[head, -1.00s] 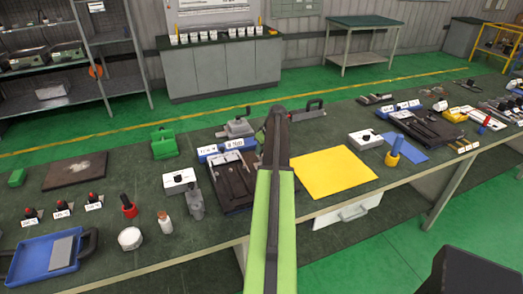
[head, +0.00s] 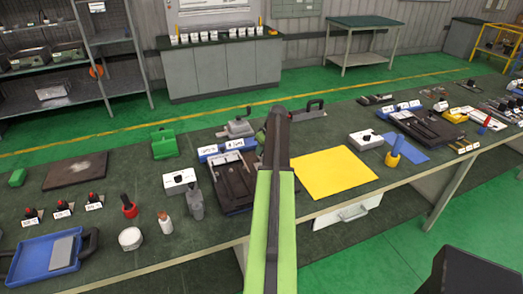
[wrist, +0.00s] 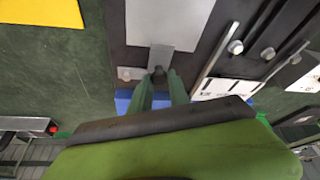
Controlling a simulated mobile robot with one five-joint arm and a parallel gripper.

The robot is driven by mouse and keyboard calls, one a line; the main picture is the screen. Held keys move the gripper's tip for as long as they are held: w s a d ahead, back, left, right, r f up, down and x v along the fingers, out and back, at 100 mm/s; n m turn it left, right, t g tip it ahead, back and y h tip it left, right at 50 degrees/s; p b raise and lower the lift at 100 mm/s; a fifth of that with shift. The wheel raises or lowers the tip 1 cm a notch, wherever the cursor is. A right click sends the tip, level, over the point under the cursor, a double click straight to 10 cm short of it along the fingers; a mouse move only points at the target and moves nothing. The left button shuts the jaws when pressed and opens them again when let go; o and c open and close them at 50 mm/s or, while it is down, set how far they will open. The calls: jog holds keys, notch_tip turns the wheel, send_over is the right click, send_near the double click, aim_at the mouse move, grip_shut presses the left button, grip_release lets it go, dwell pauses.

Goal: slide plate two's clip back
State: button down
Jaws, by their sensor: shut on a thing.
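The dark fixture (head: 226,186) lies on the bench left of my arm, with a blue label block (head: 222,152) behind it. In the wrist view, a pale grey plate (wrist: 168,22) lies on the dark fixture. A small grey metal clip (wrist: 161,57) overlaps the plate's end and has a dark knob (wrist: 159,72). My gripper (wrist: 160,82) has its dark green fingers shut on this knob. A blue edge (wrist: 123,101) shows beside the fingers.
A yellow sheet (head: 334,172) lies right of the fixture. A white box (head: 179,181) and a grey tool (head: 195,204) stand close on its left. A grey clamp-like device (head: 237,128) stands behind it. Bare bench lies in front.

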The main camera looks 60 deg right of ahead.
dwell(0.3)
jog(key=w+d, duration=0.1)
jog(key=w, duration=0.1)
jog(key=w+d, duration=0.2)
jog(key=shift+w+d, duration=0.2)
jog(key=c, duration=1.2)
grip_release()
jog(key=shift+c, duration=0.2)
jog(key=shift+r, duration=0.1)
jog(key=p+v, duration=1.6)
jog(key=v, duration=0.1)
jog(key=shift+r, duration=0.15)
